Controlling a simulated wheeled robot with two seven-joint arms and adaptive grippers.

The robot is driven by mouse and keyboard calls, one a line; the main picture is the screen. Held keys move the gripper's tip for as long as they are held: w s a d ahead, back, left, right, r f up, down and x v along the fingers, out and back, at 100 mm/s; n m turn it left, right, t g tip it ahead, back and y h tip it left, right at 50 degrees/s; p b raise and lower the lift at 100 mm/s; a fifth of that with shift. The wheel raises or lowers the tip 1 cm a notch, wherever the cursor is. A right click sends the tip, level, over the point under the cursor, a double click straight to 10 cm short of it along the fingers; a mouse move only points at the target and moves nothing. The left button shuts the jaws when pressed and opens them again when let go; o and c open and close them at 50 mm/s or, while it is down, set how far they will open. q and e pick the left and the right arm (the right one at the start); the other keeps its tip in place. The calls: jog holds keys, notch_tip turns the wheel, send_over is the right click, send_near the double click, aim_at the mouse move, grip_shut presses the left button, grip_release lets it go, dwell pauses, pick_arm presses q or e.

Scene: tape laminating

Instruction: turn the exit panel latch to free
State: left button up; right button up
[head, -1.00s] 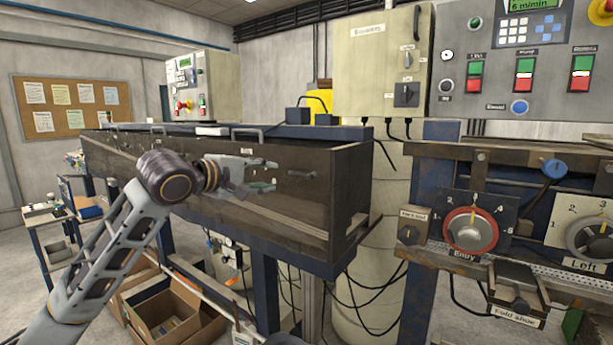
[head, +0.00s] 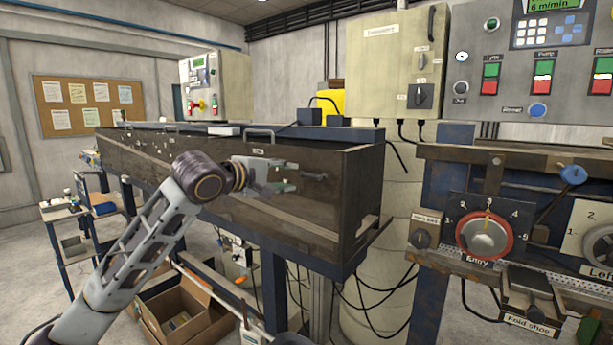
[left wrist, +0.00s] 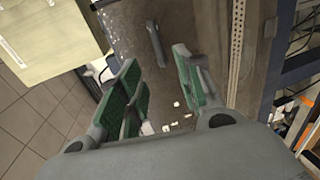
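The exit panel latch is a short dark handle (head: 315,176) on the front of the dark see-through panel (head: 335,205) of the long box. It also shows in the left wrist view as a dark bar (left wrist: 154,42) beyond the fingers. My left gripper (head: 288,177) is open in front of the panel, just left of the latch in the head view. In the left wrist view its green-padded fingers (left wrist: 160,84) stand apart with nothing between them. The latch appears apart from the fingers. My right gripper is not in view.
The box's right end (head: 368,195) is near the latch. To the right stand the Entry dial (head: 485,236) and the fold shoe (head: 530,300). Open cardboard boxes (head: 180,310) lie below on the floor.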

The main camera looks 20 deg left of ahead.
aim_at(307, 176)
pick_arm(q)
jog(key=p+x, duration=0.1)
jog(key=x, duration=0.6)
jog(key=shift+w+d, duration=0.1)
jog(key=shift+w, duration=0.15)
jog(key=shift+x, duration=0.8)
jog(key=shift+w+d+f+p, duration=0.2)
jog(key=shift+w+p, duration=0.1)
jog(key=shift+w, duration=0.15)
grip_shut()
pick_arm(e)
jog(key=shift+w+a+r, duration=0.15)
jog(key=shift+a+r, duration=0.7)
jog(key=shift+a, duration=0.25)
